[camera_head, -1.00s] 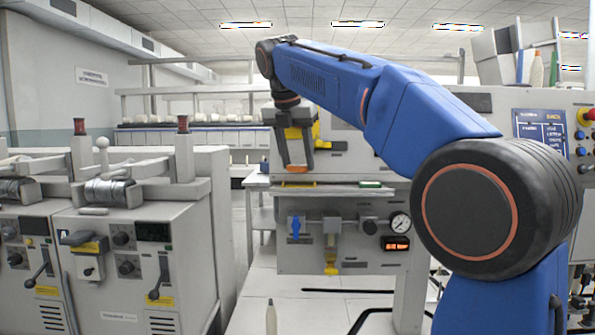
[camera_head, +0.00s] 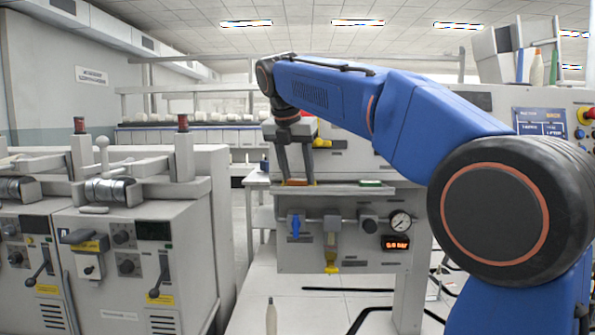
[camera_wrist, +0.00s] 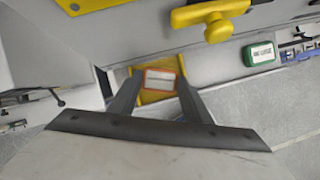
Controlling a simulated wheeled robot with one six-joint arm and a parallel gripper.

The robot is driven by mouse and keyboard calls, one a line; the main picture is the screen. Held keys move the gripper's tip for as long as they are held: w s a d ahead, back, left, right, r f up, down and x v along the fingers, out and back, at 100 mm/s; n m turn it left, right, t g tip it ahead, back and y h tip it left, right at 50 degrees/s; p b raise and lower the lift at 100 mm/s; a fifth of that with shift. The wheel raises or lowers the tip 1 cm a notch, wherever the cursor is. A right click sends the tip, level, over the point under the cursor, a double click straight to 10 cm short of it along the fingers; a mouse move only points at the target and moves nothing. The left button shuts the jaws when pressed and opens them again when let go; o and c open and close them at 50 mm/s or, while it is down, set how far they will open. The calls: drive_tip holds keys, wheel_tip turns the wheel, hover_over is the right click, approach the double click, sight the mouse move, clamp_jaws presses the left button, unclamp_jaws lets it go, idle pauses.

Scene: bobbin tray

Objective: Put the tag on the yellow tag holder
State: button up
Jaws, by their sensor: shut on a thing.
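The tag (camera_wrist: 160,79) is a small white plate with printed lines and an orange-red border. In the wrist view it is between the two dark fingers of my gripper (camera_wrist: 159,76), which are shut on it. The yellow tag holder (camera_wrist: 148,98) shows around and below the tag, mostly covered by it. In the head view my gripper (camera_head: 298,179) points down at the left part of a shelf, with the orange edge of the tag (camera_head: 297,182) low between its fingers. I cannot tell whether the tag touches the holder.
A green labelled box (camera_wrist: 258,53) lies on the shelf to the right; it also shows in the head view (camera_head: 371,183). A yellow handle (camera_wrist: 212,14) sticks out from the machine face behind. The shelf (camera_head: 345,190) is clear between holder and green box.

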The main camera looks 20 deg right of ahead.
drive_tip(key=shift+f, duration=0.1)
drive_tip(key=o, duration=1)
drive_tip(key=shift+o, duration=0.2)
drive_tip(key=shift+r, duration=0.4)
drive_tip(key=v, duration=1.2)
drive_tip(key=shift+r, duration=0.25)
drive_tip(key=s+d+f+m+y, duration=0.1)
drive_tip(key=s+d+f+m, duration=0.2)
drive_tip(key=s+f+m, duration=0.6)
drive_tip(key=s+d+f+m+y, duration=0.1)
drive_tip(key=s+d+f+m, duration=0.2)
drive_tip(key=s+f+m, duration=0.6)
drive_tip(key=s+d+f+m+t+y, duration=0.1)
drive_tip(key=s+d+f+m, duration=0.2)
drive_tip(key=s+f+m, duration=0.7)
drive_tip(key=s+f, duration=0.1)
drive_tip(key=f, duration=0.8)
drive_tip(key=s+f, duration=0.2)
drive_tip(key=f, duration=0.8)
drive_tip(key=shift+s+d, duration=0.3)
drive_tip(key=shift+d, duration=0.1)
